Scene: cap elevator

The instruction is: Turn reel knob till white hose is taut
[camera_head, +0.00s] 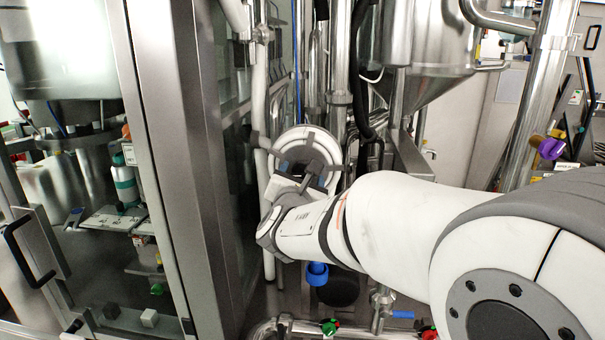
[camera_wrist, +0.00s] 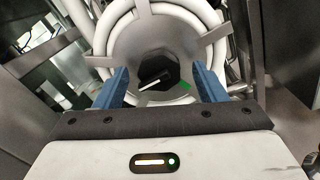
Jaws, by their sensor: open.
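The hose reel (camera_wrist: 165,38) fills the upper middle of the wrist view, with white hose wound in rings around it. Its dark knob (camera_wrist: 158,68) sits at the center, with a white line on its face and a small green mark beside it. My gripper (camera_wrist: 163,82) is open, its two blue fingers on either side of the knob; I cannot tell whether they touch it. In the head view the reel (camera_head: 290,135) is mounted beside the glass cabinet, and my arm and gripper partly cover it. The hose's tautness is hard to tell.
A glass-doored cabinet (camera_head: 180,130) with a metal frame stands close on the left. Steel pipes and a cone-shaped vessel (camera_head: 440,50) are behind and to the right. A blue fitting (camera_head: 317,273) hangs below the reel.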

